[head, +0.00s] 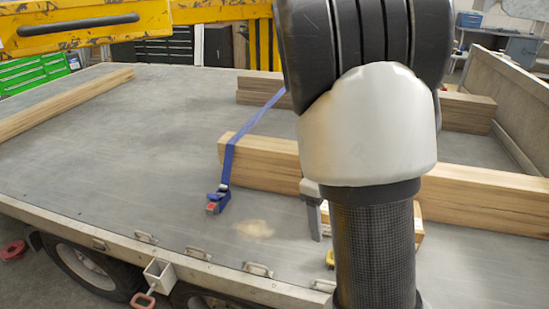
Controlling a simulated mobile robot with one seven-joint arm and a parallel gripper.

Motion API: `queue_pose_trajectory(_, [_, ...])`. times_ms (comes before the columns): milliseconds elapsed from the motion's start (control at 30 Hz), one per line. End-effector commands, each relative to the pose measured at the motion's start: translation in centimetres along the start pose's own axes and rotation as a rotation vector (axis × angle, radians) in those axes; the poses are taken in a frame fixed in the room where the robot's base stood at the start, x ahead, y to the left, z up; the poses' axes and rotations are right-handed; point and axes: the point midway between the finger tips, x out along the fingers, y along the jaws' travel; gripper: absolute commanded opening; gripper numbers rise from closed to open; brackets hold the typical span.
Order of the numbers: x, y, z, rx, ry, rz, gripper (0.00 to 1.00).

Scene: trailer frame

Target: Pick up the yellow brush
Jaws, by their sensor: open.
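A small yellow thing (330,258), possibly the yellow brush, shows at the left edge of my arm near the front of the trailer bed. Most of it is hidden behind my arm, so its shape cannot be made out. My gripper (316,236) is mostly hidden behind my arm too. One grey finger shows, pointing down just above and left of the yellow thing. My gripper is open, and I see nothing held in it.
Long wooden beams (262,165) lie across the trailer bed (120,150) behind my arm. A blue strap (233,150) runs over one beam to a ratchet (218,200). Another beam (60,107) lies at the left. The left middle of the bed is clear.

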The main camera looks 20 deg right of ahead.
Motion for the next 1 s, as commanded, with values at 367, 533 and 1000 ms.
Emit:
queue_pose_trajectory(367, [4.9,5.3,2.2,-0.267,-0.245,0.015,0.67])
queue_pose_trajectory(533, [8.0,5.4,3.0,-0.272,-0.25,0.013,0.67])
queue_pose_trajectory(1000, [16.1,5.9,5.1,-0.27,-0.247,0.015,0.67])
